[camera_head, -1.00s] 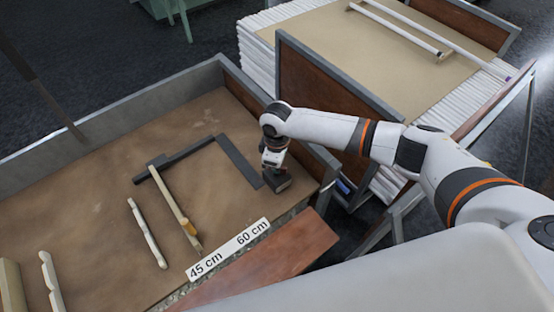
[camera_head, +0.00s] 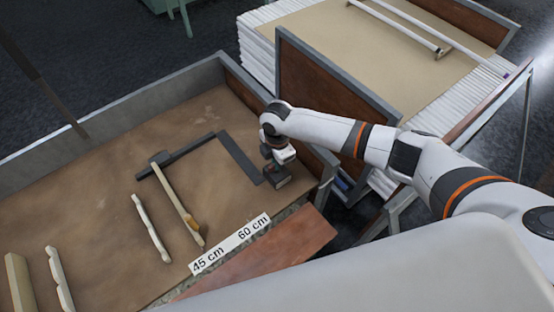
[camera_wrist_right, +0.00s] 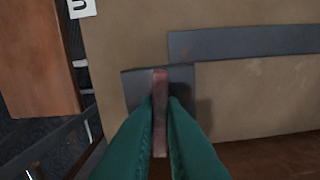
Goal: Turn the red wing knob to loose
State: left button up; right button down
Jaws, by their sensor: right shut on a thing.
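The red wing knob (camera_wrist_right: 160,112) shows in the right wrist view as a narrow dark-red bar on a grey block (camera_wrist_right: 133,88). My right gripper (camera_wrist_right: 162,108) has its two green fingers on either side of the bar and is shut on it. In the head view my right gripper (camera_head: 277,170) reaches down at the near end of the dark grey L-shaped frame (camera_head: 236,158); the knob itself is hidden there by the gripper. My left gripper is not in view.
A pale wooden bar (camera_head: 178,200) crosses the frame's left arm. A white notched strip (camera_head: 150,228) lies left of it. A label (camera_head: 230,245) reads 45 cm and 60 cm. A reddish-brown board (camera_head: 270,255) lies at the front edge. The tabletop's back left is clear.

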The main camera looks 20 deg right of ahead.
jog(key=shift+w+r+n, duration=0.1)
jog(key=shift+n, duration=0.5)
jog(key=c, duration=1.5)
grip_release()
notch_tip(320, 180, up, 12)
jog(key=shift+b, duration=0.8)
